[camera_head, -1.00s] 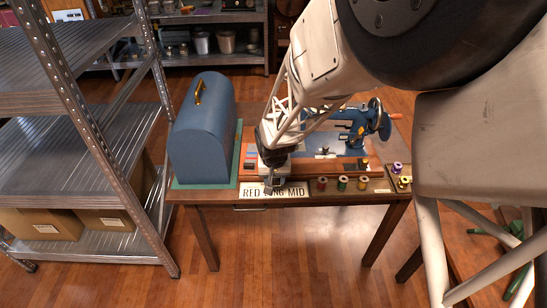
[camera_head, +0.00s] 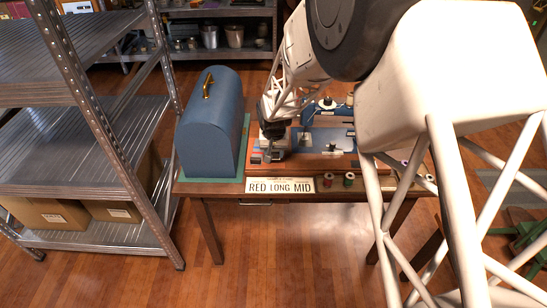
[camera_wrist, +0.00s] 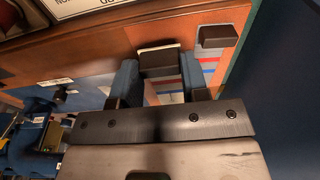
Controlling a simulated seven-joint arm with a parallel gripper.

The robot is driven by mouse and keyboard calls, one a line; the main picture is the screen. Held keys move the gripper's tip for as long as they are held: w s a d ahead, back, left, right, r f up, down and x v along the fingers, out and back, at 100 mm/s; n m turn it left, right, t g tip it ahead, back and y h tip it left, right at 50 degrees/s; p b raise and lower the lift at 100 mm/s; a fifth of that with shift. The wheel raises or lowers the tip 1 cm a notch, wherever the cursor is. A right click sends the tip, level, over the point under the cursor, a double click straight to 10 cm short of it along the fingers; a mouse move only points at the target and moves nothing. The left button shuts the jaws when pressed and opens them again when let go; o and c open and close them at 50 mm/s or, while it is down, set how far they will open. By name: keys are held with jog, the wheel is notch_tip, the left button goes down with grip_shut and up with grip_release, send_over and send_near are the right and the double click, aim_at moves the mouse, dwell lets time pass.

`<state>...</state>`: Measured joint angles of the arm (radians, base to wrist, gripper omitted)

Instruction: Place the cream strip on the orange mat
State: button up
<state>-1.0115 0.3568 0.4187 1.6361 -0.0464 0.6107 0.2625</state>
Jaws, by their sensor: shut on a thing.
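My gripper (camera_wrist: 160,80) is shut on a dark brown block (camera_wrist: 159,62) with a cream edge along its far side, which I take for the cream strip (camera_wrist: 158,47). Most of the strip is hidden under the block and fingers. In the head view my gripper (camera_head: 269,153) is low over the left end of an orange-brown board (camera_head: 312,162) on the table. The wrist view shows the same orange-brown surface (camera_wrist: 100,52). I cannot tell for certain which part is the orange mat.
A second dark block (camera_wrist: 217,36) sits beside red and blue stripes. A blue domed case (camera_head: 208,125) stands close on the left on a green mat. A sign (camera_head: 281,186) reads "RED LONG MID" at the front. Spools (camera_head: 349,180) stand to its right. Metal shelves are further left.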

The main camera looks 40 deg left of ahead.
aim_at(274, 157)
dwell(0.3)
jog(key=shift+w+a+f, duration=0.25)
jog(key=shift+a, duration=0.15)
jog(key=shift+f, duration=1.55)
jog(key=shift+f, duration=0.2)
jog(key=o, duration=0.8)
jog(key=shift+r, duration=0.2)
notch_tip(274, 157, up, 12)
jog(key=s+d, duration=0.1)
